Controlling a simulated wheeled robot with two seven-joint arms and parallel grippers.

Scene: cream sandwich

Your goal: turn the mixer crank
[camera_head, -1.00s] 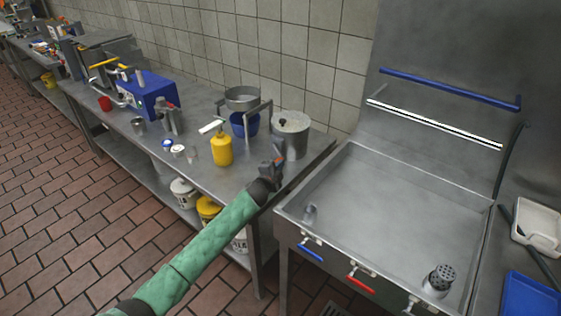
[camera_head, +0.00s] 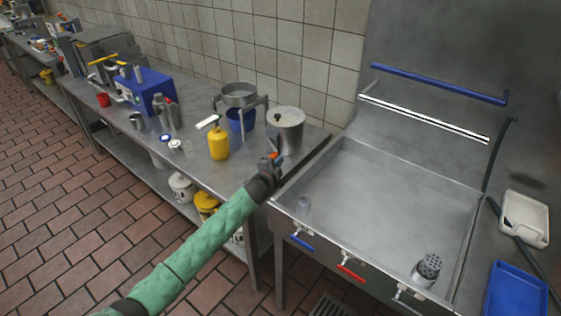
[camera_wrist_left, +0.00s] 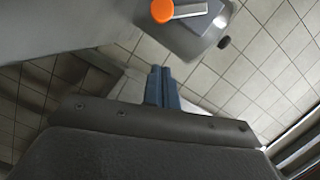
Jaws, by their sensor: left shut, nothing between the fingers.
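A grey metal cylinder (camera_head: 287,118) with a lid stands at the right end of the steel counter; I take it for the mixer. An orange knob (camera_head: 278,157) shows low in front of it, beside my left gripper (camera_head: 268,160). In the left wrist view the orange knob (camera_wrist_left: 162,11) sits at the end of a flat metal crank arm (camera_wrist_left: 192,10) on a grey body. My left gripper's blue-grey fingers (camera_wrist_left: 161,86) are together and empty, apart from the knob in the picture. My right gripper is out of view.
A yellow bottle (camera_head: 218,143), a blue container (camera_head: 241,119) under a metal stand and a blue machine (camera_head: 146,90) stand on the counter (camera_head: 188,165). A steel sink (camera_head: 365,215) is to the right. Tiled floor is open at left.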

